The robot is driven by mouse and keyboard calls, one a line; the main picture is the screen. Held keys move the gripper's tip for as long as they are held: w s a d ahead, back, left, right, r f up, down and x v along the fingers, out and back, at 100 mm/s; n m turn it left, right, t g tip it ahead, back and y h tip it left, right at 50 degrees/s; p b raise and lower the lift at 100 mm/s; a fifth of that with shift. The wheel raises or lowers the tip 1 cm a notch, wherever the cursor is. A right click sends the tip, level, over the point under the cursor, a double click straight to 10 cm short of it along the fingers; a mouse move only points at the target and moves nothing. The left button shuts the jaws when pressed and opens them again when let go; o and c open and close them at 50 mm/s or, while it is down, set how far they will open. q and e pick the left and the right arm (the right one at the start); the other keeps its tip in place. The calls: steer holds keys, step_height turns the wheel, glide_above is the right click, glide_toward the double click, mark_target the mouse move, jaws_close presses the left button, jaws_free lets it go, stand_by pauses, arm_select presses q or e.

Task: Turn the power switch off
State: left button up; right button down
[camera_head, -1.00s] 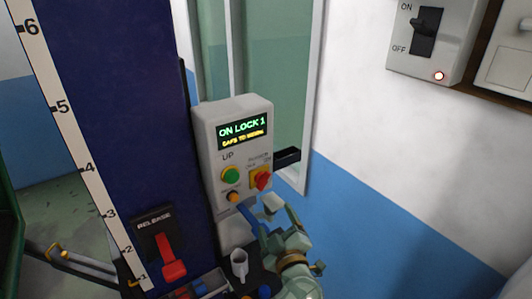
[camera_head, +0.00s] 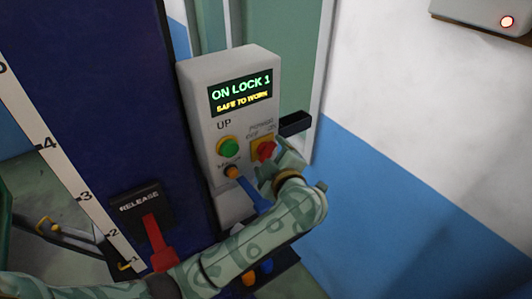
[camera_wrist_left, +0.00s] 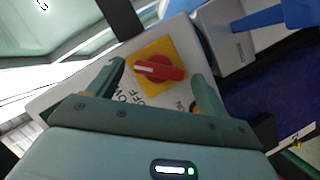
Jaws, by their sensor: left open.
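The power switch is a red rotary knob (camera_head: 265,150) on a yellow plate, at the right of the grey control box (camera_head: 200,90). The box's display reads "ON LOCK 1" and "SAFE TO WORK". My left gripper (camera_head: 272,165) is at the knob in the head view and partly covers the switch plate. In the left wrist view the red knob (camera_wrist_left: 160,68) lies between the open fingers of my left gripper (camera_wrist_left: 160,80), with gaps on both sides. The plate's "ON" and "OFF" labels show there. My right gripper is not in view.
A green UP button (camera_head: 228,146) and an orange button (camera_head: 231,171) sit left of the switch. A blue handle (camera_head: 254,195) hangs below. A red release lever (camera_head: 157,240) is on the dark blue column (camera_head: 95,90). A black block (camera_head: 295,123) juts out at the box's right.

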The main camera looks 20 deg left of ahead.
arm_select(q)
steer(key=shift+w+a+f, duration=0.1)
steer(key=shift+w+a, duration=0.05)
steer(key=shift+w, duration=0.15)
steer(key=shift+w+a, duration=0.15)
steer(key=shift+w, duration=0.05)
steer(key=shift+s, duration=0.15)
steer(key=shift+c, duration=0.4)
steer(key=c, duration=0.9)
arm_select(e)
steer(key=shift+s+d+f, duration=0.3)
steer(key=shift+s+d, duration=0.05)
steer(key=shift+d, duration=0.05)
